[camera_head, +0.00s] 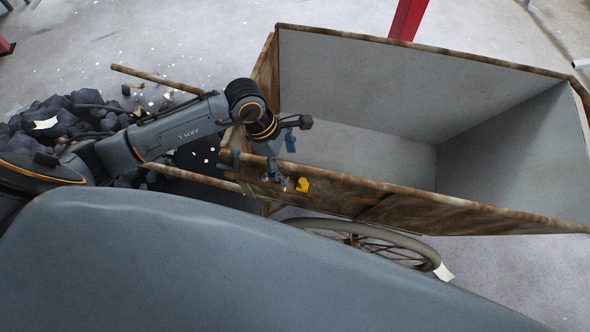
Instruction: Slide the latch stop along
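A small yellow piece (302,185), which looks like the latch stop, sits on the outer side of the cart's rusty near wall, just under the top rim. My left gripper (281,180) points down at that wall, right beside the yellow piece on its left. Its fingers are small and dark here, and I cannot tell whether they are open or shut, or whether they touch the piece. A grey metal fitting (235,159) shows at the wall's left end, partly behind my arm. My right gripper is out of view.
The open box cart (350,140) is empty, with rusty rims and a spoked wheel (385,240) below the near wall. Two rusty handle bars (155,79) reach left beside a heap of dark rubble (70,115). A red post (407,18) stands behind.

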